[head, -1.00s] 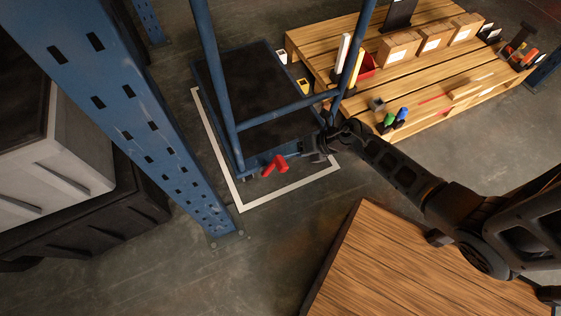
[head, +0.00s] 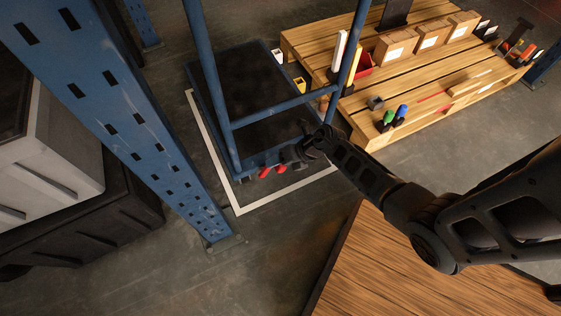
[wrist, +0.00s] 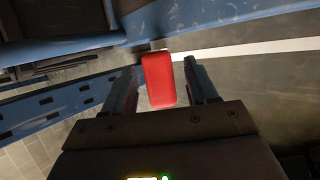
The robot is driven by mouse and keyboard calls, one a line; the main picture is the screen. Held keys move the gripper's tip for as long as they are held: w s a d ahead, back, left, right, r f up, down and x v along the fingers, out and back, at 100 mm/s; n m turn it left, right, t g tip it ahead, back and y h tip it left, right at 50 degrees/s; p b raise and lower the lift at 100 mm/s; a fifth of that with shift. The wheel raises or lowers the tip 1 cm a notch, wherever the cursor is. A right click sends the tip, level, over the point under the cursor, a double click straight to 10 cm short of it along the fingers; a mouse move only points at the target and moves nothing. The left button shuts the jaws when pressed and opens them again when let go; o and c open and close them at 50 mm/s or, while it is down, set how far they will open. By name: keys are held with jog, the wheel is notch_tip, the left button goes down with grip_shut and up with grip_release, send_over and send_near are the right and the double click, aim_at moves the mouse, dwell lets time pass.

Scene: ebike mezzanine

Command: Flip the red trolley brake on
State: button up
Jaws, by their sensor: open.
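The blue trolley (head: 262,130) with a dark deck stands inside a white floor outline. Its red brake (head: 265,172) is low at the trolley's near edge, and part of it is hidden by my gripper in the head view. My gripper (head: 290,160) is just above the brake at that edge. In the wrist view, the red brake pedal (wrist: 160,80) shows between the two open fingers of my gripper (wrist: 163,85). Clear gaps seem to lie on both sides of it. I cannot tell whether the gripper touches it.
A wooden pallet table (head: 400,75) with boxes and tools is at the upper right. A wooden surface (head: 400,265) lies at the lower right. Floor between them is clear.

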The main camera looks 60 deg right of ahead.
jog(key=shift+c, duration=0.4)
grip_shut()
jog(key=shift+r, duration=0.1)
